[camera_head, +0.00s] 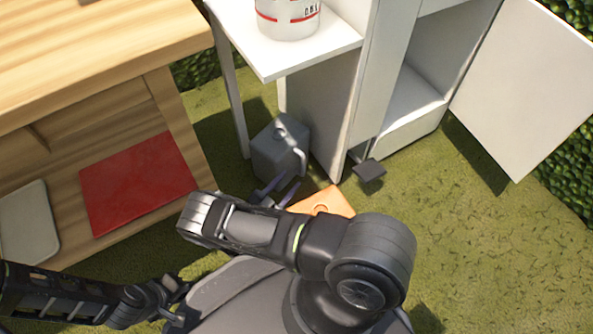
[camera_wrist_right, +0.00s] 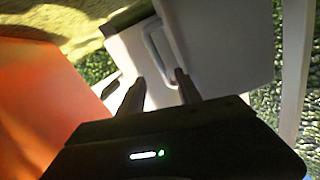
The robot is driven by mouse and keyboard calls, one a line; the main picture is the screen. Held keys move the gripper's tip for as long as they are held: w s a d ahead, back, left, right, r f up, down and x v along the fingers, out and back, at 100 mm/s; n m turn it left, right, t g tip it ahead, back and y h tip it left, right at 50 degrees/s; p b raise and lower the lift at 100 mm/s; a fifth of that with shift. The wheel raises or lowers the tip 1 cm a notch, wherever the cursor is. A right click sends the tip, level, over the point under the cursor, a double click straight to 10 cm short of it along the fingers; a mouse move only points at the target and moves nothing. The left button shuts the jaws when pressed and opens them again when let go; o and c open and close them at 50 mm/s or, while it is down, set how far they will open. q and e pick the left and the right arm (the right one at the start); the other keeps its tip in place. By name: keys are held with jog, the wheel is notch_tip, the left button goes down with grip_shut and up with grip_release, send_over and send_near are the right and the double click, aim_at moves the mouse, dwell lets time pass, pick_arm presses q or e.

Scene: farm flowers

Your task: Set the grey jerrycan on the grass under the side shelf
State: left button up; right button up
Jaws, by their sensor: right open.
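The grey jerrycan (camera_head: 278,150) stands upright on the grass under the white side shelf (camera_head: 335,42), beside the cabinet's side panel. My right gripper (camera_head: 280,183) is just in front of it, open. In the right wrist view the jerrycan (camera_wrist_right: 222,50) fills the middle. Its handle (camera_wrist_right: 152,45) is just beyond my right gripper's spread fingertips (camera_wrist_right: 160,77), and the fingers hold nothing. I cannot tell whether a finger touches the can. My left gripper (camera_head: 172,290) is low at the left, over the grass near my base; its jaws are too small to read.
A red and white tin (camera_head: 285,18) stands on the side shelf. A thin shelf leg (camera_head: 228,95) is left of the jerrycan. An orange item (camera_head: 335,201) lies close to my right arm. A wooden table (camera_head: 90,60) is left; an open cabinet door (camera_head: 530,80) is right. Grass at right is clear.

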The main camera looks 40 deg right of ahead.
jog(key=v, duration=0.4)
jog(key=shift+s+a, duration=0.15)
jog(key=shift+a, duration=0.25)
